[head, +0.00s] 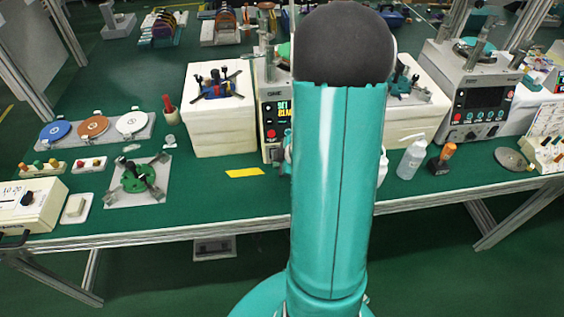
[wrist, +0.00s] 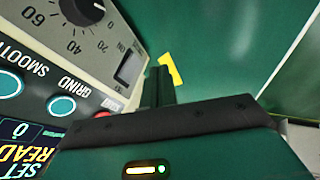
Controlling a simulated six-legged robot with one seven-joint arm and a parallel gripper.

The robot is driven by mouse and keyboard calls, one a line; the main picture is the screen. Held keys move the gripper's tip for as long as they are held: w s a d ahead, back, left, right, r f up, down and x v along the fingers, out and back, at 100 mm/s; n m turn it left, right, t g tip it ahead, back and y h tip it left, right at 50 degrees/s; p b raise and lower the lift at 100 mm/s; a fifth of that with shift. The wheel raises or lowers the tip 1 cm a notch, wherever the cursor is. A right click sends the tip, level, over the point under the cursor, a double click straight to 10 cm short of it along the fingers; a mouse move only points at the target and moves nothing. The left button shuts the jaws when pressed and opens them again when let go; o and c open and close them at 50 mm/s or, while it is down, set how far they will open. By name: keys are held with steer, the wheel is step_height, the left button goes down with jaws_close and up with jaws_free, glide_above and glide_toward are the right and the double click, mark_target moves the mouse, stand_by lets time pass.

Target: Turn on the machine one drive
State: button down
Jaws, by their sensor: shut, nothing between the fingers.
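Machine one (head: 273,115), a pale box marked ONE with a lit screen, stands at the middle of the bench, its right part hidden behind my teal arm. In the wrist view its front panel (wrist: 106,28) appears upside down, with a numbered dial (wrist: 82,10), a dark switch (wrist: 127,69) marked ON, teal SMOOTH and GRIND buttons (wrist: 61,105), a partly hidden red button (wrist: 103,114) and a display (wrist: 22,145) reading SET and READY. My gripper (wrist: 160,82) is shut and empty, its dark tips beside the switch; I cannot tell whether they touch it. In the head view my arm mostly hides it.
White blocks (head: 218,132) flank machine one. A yellow strip (head: 245,172) lies on the green bench (head: 225,205), whose front is mostly clear.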

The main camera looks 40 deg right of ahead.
steer(key=v, duration=1)
steer(key=shift+s+a, duration=0.15)
steer(key=shift+s, duration=0.4)
steer(key=shift+f, duration=0.1)
